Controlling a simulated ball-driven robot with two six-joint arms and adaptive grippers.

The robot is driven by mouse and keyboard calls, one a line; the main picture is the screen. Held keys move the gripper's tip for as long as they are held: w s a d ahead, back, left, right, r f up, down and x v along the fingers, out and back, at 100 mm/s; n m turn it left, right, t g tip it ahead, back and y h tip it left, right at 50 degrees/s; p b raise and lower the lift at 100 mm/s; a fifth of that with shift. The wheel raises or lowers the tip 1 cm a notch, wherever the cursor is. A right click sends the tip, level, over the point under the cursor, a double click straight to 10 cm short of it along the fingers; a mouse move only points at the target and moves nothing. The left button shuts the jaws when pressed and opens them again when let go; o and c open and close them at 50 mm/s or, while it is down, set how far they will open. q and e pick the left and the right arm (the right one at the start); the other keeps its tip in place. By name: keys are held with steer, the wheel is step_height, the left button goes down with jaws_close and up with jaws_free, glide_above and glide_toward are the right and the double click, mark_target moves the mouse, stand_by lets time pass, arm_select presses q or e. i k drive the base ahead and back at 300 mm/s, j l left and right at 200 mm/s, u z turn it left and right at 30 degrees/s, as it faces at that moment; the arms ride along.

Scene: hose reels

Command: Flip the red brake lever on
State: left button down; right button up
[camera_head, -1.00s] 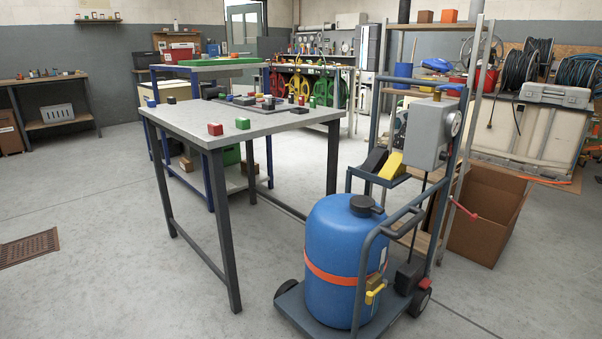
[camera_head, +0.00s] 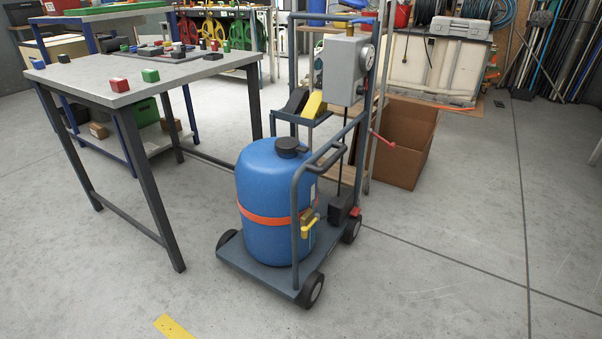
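A wheeled cart (camera_head: 262,272) carries a blue drum (camera_head: 268,195) with an orange strap and a black cap. A small red piece (camera_head: 354,212) sits low on the cart, just above a rear wheel (camera_head: 351,229). A red-ended lever (camera_head: 383,142) sticks out at mid height beside the cart's right upright. I cannot tell from here which of these is the brake lever, nor its on or off position. A yellow-handled valve (camera_head: 309,228) is at the drum's front. Neither of my grippers is in view.
A grey-topped table (camera_head: 185,72) with red and green blocks stands left of the cart. A cardboard box (camera_head: 408,143) stands behind the cart at the right. A grey box with a gauge (camera_head: 344,70) is on the cart's frame.

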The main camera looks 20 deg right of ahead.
mark_target(391, 145)
steer(key=i+l, duration=0.2)
steer(key=l, duration=0.2)
steer(key=i+l, duration=0.2)
steer(key=l, duration=0.15)
steer(key=i+l, duration=0.2)
steer(key=l, duration=0.2)
steer(key=i+l, duration=0.2)
steer(key=l, duration=0.15)
steer(key=i+l, duration=0.2)
steer(key=l, duration=0.2)
steer(key=i+l, duration=0.2)
steer(key=l, duration=0.15)
steer(key=i+l, duration=0.2)
steer(key=l, duration=0.2)
steer(key=i+l, duration=0.2)
steer(key=l, duration=0.15)
